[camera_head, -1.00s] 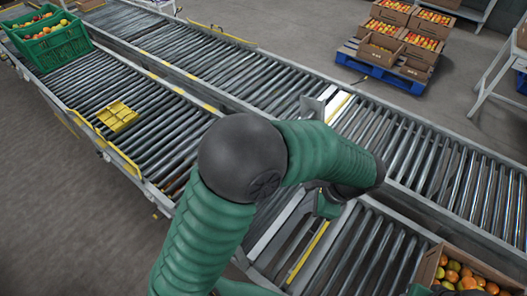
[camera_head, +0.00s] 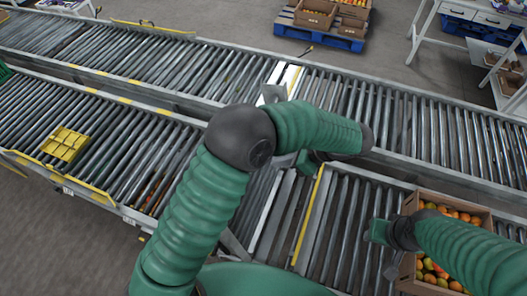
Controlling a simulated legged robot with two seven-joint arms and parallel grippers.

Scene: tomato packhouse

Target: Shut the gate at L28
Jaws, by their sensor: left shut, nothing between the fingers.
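No label L28 can be read, and I cannot tell for sure which part is the gate. A gap in the near conveyor, with bare rails and a yellow-edged strip (camera_head: 309,216), lies just below my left forearm. My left gripper (camera_head: 308,163) is shut and empty over the top of this gap, partly hidden by my forearm. A small upright grey plate (camera_head: 272,94) stands by a white strip (camera_head: 291,78) on the far conveyor. My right gripper (camera_head: 378,232) is over the near rollers, left of the tomato box; its fingers are too unclear to judge.
A cardboard box of tomatoes (camera_head: 401,273) sits on the near conveyor at right, partly behind my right arm. A yellow tray (camera_head: 64,144) lies on the left rollers. Boxes on a blue pallet (camera_head: 320,38) stand beyond the far conveyor, whose rollers are clear.

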